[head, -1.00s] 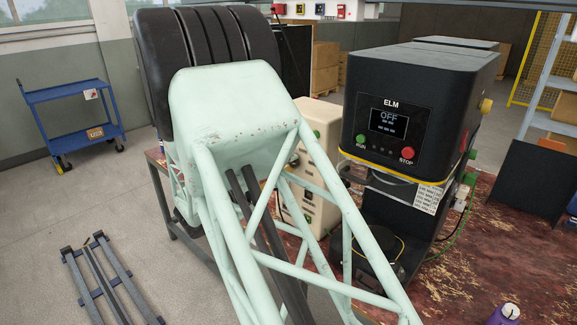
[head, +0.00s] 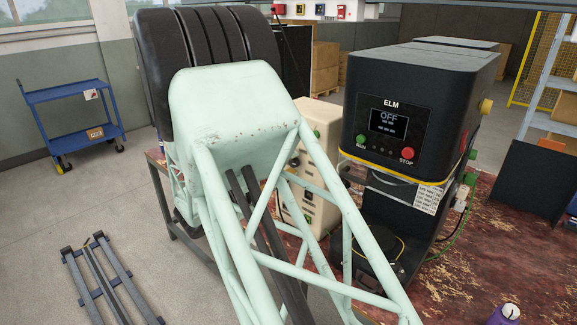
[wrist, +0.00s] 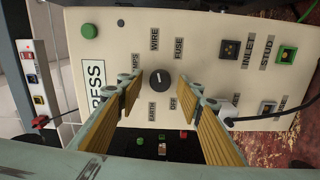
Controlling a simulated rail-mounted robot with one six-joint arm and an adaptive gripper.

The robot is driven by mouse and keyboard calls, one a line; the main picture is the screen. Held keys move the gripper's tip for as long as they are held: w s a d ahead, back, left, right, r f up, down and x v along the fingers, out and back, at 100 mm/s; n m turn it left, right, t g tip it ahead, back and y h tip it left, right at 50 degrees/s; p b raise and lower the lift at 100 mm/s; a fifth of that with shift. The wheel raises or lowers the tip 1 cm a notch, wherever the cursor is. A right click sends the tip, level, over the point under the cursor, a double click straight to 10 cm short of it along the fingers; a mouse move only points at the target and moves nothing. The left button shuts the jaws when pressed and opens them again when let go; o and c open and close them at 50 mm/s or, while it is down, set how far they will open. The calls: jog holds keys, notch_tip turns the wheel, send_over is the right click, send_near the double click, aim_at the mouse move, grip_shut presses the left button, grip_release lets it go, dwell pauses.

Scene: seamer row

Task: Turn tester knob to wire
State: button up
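The tester (wrist: 215,22) is a cream box whose front panel fills much of the wrist view. Its black round knob (wrist: 160,79) sits mid-panel, ringed by the labels AMPS, WIRE, FUSE, OFF and EARTH. A small pale mark shows on the knob, but its exact pointing is too small to tell. My gripper (wrist: 168,94) is open, with its yellow-ribbed fingers apart on either side of the knob in the picture. I see no contact with the knob. In the head view the tester (head: 326,125) is partly hidden behind my pale green arm, and my gripper is hidden.
The panel also has a green button (wrist: 89,31), INLET and STUD sockets and a plugged black cable (wrist: 300,105). The black ELM machine (head: 430,85) stands right of the tester on the worn red bench (head: 470,270). A blue cart (head: 72,115) stands at the left.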

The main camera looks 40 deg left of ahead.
jog(key=s, duration=1.2)
jog(key=shift+a, duration=0.4)
dwell(0.5)
